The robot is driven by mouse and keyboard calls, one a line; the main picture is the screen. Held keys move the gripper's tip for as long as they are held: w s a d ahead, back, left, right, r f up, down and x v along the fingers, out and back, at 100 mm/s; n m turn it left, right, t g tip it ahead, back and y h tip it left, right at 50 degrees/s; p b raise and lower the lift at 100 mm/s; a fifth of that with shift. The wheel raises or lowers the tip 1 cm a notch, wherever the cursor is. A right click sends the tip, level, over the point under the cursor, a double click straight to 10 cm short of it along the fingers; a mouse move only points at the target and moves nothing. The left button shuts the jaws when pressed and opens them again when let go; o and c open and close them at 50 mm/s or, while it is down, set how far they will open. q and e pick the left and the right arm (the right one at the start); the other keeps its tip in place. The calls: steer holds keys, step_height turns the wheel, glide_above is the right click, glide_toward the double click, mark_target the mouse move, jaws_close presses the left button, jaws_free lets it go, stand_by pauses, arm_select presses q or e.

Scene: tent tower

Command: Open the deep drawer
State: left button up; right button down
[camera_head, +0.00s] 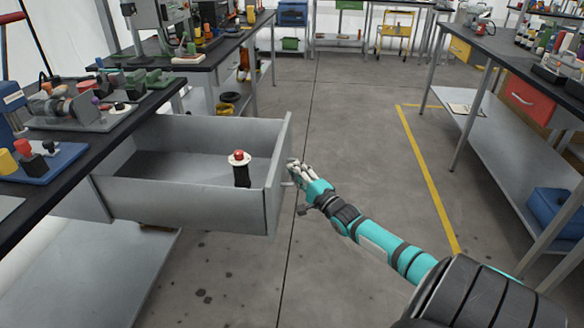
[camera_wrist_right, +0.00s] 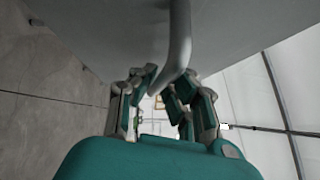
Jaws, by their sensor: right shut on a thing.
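The deep drawer (camera_head: 190,207) is a grey metal box pulled well out from under the left workbench. Inside it stands a dark object with a white disc and a red top (camera_head: 240,168). My right gripper (camera_head: 291,180) is at the outer face of the drawer's front panel. In the right wrist view the curved grey handle (camera_wrist_right: 178,40) runs down between the fingers of my right gripper (camera_wrist_right: 160,92), which are shut on it. My left gripper is not in view.
The left workbench (camera_head: 60,190) carries several tools and parts. Another bench (camera_head: 460,45) stands on the right, with a blue box (camera_head: 553,212) on its lower shelf. The floor (camera_head: 360,140) between them is clear, with a yellow line (camera_head: 428,175) on it.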

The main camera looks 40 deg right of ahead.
steer(key=shift+a+f, duration=0.15)
steer(key=shift+f, duration=0.25)
steer(key=c, duration=1.4)
jaws_free()
steer(key=shift+r, duration=0.2)
steer(key=s, duration=0.4)
steer(key=s+a+f, duration=0.1)
steer(key=s, duration=0.6)
steer(key=shift+s+a+f, duration=0.2)
steer(key=shift+s+f, duration=0.05)
steer(key=shift+s, duration=0.15)
